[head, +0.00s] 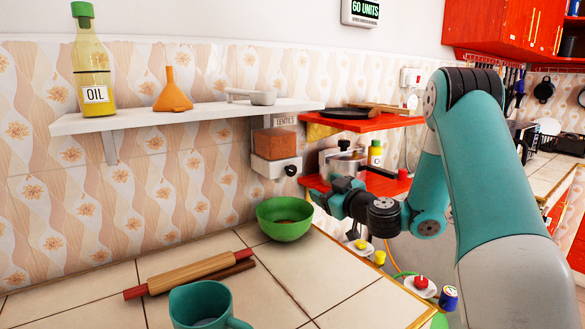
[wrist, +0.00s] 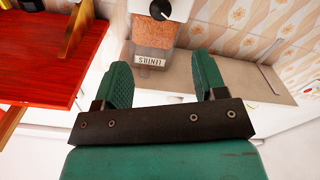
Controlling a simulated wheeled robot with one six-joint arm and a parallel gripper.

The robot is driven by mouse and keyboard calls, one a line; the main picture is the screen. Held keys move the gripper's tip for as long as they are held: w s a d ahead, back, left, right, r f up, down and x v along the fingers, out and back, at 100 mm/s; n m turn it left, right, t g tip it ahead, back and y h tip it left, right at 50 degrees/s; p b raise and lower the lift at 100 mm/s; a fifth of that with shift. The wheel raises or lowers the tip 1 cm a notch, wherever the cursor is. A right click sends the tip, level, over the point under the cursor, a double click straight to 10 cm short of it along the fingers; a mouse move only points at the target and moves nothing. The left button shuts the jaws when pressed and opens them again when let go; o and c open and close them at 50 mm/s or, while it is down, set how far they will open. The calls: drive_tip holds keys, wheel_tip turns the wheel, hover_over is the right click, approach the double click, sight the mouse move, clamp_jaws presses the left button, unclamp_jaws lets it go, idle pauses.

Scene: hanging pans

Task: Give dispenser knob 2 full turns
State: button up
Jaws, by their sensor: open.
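The lentil dispenser (head: 275,143) is mounted under the right end of the white shelf, with orange-brown lentils behind its clear front. Its dark round knob (head: 291,170) is on the front of the white lower part. In the wrist view the dispenser (wrist: 153,34) appears upside down, with its knob (wrist: 160,9) at the top edge. My gripper (head: 312,190) is in front of the dispenser, lower and to the right of the knob.
The white shelf (head: 200,119) holds an oil bottle (head: 93,70), an orange funnel (head: 172,92) and a grey scoop. Red shelves (head: 375,125) with pans and jars stand close right of the dispenser. A rolling pin (head: 190,274) and teal mug (head: 203,305) are on the tiled counter.

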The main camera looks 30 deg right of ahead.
sight(293, 172)
drive_tip(key=w+p, duration=0.3)
drive_tip(key=w, duration=0.2)
drive_tip(key=w+p, duration=0.3)
drive_tip(key=w, duration=0.1)
drive_tip(key=w+p, duration=0.3)
drive_tip(key=w, duration=0.2)
drive_tip(key=shift+w+a+r, duration=0.1)
drive_tip(key=shift+w+a, duration=0.2)
drive_tip(key=shift+w, duration=0.3)
drive_tip(key=shift+c, duration=0.5)
drive_tip(key=c, duration=0.8)
drive_tip(key=shift+f+m, duration=0.2)
drive_tip(key=shift+m, duration=0.2)
